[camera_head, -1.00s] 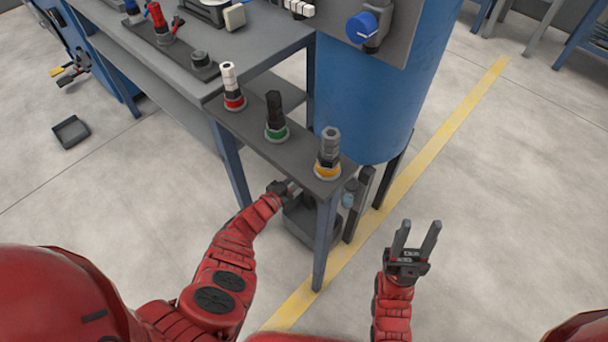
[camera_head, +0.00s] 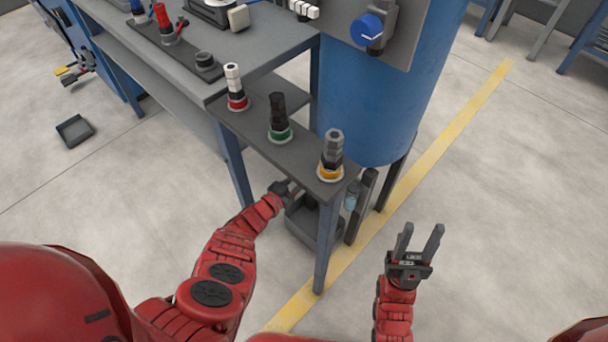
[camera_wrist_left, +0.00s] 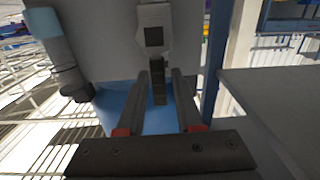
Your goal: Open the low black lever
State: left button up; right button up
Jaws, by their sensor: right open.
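A dark lever (camera_wrist_left: 159,88) hangs below a pale grey fitting (camera_wrist_left: 154,32) with a black square in the left wrist view. My left gripper (camera_wrist_left: 162,78) has its two fingers apart, one on each side of the lever; I cannot tell whether they touch it. In the head view my left gripper (camera_head: 289,190) is low by the small shelf, its fingertips mostly hidden. I cannot make out the lever there. My right gripper (camera_head: 420,240) is open and empty, pointing up over the floor at the right.
A narrow shelf (camera_head: 300,172) carries white, black and grey capped pieces on coloured rings. Its blue-grey leg (camera_head: 326,245) stands right of my left gripper. A blue tank (camera_head: 370,110) with a blue knob (camera_head: 366,30) is behind. Open floor (camera_head: 510,230) lies to the right.

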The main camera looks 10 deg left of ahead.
pick_arm(q)
jog(key=shift+o, duration=0.7)
jog(key=shift+s+a, duration=0.1)
jog(key=shift+s, duration=0.1)
jog(key=p+v, duration=0.5)
jog(key=v, duration=1.2)
jog(key=shift+r, duration=0.1)
